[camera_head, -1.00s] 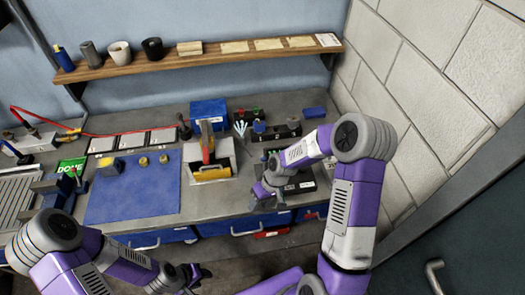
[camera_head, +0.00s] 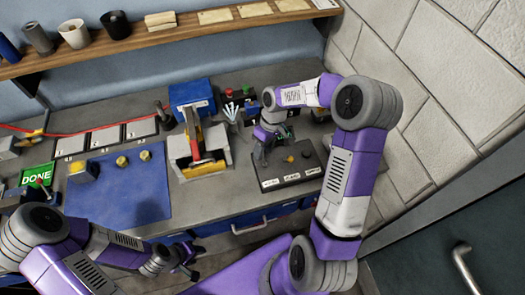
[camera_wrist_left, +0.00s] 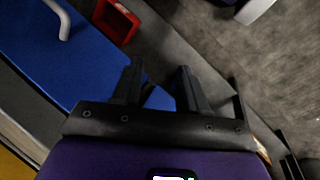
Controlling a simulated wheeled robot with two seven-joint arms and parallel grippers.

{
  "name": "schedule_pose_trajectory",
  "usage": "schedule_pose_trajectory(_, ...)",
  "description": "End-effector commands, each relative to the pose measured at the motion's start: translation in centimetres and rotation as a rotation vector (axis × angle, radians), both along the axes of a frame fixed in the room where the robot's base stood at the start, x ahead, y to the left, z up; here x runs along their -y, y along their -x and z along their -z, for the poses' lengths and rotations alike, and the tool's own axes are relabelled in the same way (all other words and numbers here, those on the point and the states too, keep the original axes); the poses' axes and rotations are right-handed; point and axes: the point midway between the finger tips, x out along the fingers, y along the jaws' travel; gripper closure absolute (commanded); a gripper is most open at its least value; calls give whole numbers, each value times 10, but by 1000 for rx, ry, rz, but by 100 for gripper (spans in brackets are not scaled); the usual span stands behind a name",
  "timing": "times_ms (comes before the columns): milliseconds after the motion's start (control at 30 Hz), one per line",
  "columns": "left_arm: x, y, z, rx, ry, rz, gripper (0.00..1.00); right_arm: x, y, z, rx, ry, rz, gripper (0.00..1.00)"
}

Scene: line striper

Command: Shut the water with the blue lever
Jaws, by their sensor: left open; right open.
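I cannot clearly make out a blue lever in the head view; my right arm covers part of the fixtures at the back of the bench. A dark control box (camera_head: 285,179) with white labels and small knobs stands on the bench to the right. My right gripper (camera_head: 264,152) is open at the back left edge of this box, and I cannot tell whether it touches anything. My left gripper (camera_head: 188,259) is open and empty in front of the bench. In the left wrist view its fingers (camera_wrist_left: 160,88) are apart over the blue drawer front and floor.
A blue mat (camera_head: 120,190) with small yellow pieces lies on the left. A tool stand with a yellow-edged tray (camera_head: 203,174) and a blue box (camera_head: 191,92) stand mid-bench. A shelf (camera_head: 165,36) runs above; a block wall (camera_head: 440,110) bounds the right.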

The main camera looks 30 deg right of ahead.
Motion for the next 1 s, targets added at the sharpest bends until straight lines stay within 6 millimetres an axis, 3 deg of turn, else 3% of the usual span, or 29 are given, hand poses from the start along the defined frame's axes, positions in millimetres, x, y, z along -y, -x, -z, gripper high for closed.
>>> schedule_pose_trajectory(133,0,0,1,1,0,0,57,-3,1,12,-1,-1,0,54)
schedule_pose_trajectory(400,0,0,1,1,0,0,57,-4,1,13,1,0,0,54)
schedule_pose_trajectory(467,0,0,1,0,0,0,57,-4,1,13,1,0,1,60)
schedule_pose_trajectory(733,0,0,1,0,0,0,57,-4,1,13,1,0,1,100)
schedule_pose_trajectory(1000,0,0,1,0,0,0,57,-4,0,13,2,0,0,100)
